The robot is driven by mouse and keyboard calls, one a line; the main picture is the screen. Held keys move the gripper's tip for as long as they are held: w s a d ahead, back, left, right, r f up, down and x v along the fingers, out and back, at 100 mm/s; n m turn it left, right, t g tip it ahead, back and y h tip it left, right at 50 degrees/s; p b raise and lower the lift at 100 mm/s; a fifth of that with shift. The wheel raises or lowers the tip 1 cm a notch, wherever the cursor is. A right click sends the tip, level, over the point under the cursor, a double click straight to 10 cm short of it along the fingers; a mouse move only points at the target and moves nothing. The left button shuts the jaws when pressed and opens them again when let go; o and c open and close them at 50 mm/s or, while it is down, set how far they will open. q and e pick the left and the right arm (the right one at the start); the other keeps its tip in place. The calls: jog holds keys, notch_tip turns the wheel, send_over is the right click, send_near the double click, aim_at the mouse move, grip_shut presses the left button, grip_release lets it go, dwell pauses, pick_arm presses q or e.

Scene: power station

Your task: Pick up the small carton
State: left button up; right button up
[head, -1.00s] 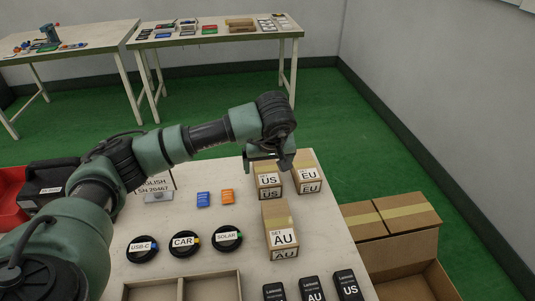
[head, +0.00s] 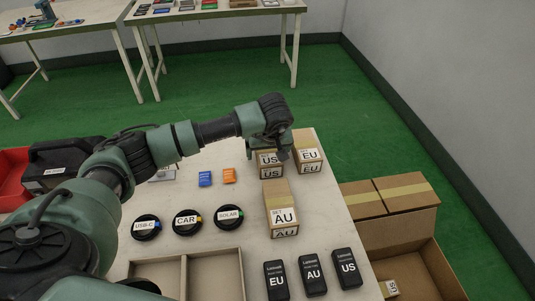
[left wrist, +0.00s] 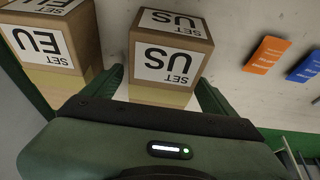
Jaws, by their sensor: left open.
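Three small cardboard cartons stand on the table: SET US (head: 269,170), SET EU (head: 310,160) and SET AU (head: 281,215). My left gripper (head: 268,150) is open over the US carton and partly hides its top. In the left wrist view the open fingers (left wrist: 160,88) lie on either side of the near end of the US carton (left wrist: 172,48). The EU carton (left wrist: 50,40) is close beside one finger. I cannot tell whether the fingers touch the US carton.
Round USB-C, CAR and SOLAR pucks (head: 187,221), a divided tray (head: 214,262) and black EU, AU and US items (head: 312,274) are on the table. Blue (head: 205,178) and orange (head: 228,175) packs lie left of the cartons. An open cardboard box (head: 440,270) stands at the right.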

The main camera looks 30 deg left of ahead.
pick_arm(q)
jog(key=shift+w, duration=0.1)
jog(key=c, duration=1.9)
jog(key=shift+o, duration=0.2)
jog(key=shift+r, duration=0.1)
